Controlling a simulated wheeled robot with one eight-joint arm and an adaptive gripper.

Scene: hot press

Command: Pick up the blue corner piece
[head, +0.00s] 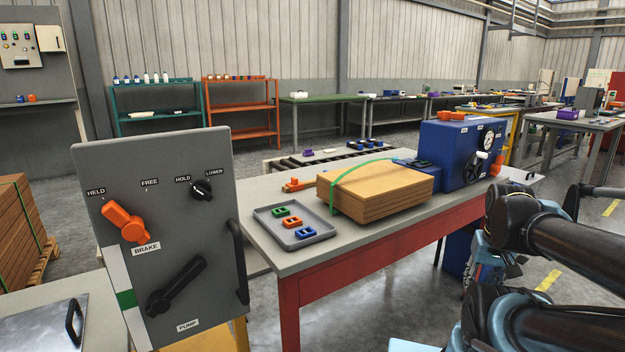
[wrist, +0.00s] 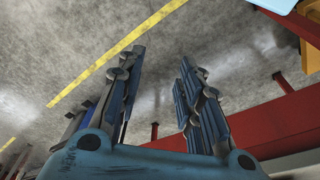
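The blue corner piece (head: 306,233) lies in a shallow grey tray (head: 262,214) on the near left part of the red-framed table, in the head view. It is the piece closest to the tray's front right corner. An orange piece (head: 292,222) and a green piece (head: 280,212) lie behind it in a row. My gripper (wrist: 163,58) shows in the wrist view with its two fingers apart and nothing between them. It is over bare floor, away from the tray. The blue piece does not show in the wrist view.
A strapped stack of brown boards (head: 375,191) stands right of the tray. A blue machine with a gauge (head: 461,152) is at the table's far right. A grey brake and pump panel (head: 165,240) rises at the left. My arm fills the right side.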

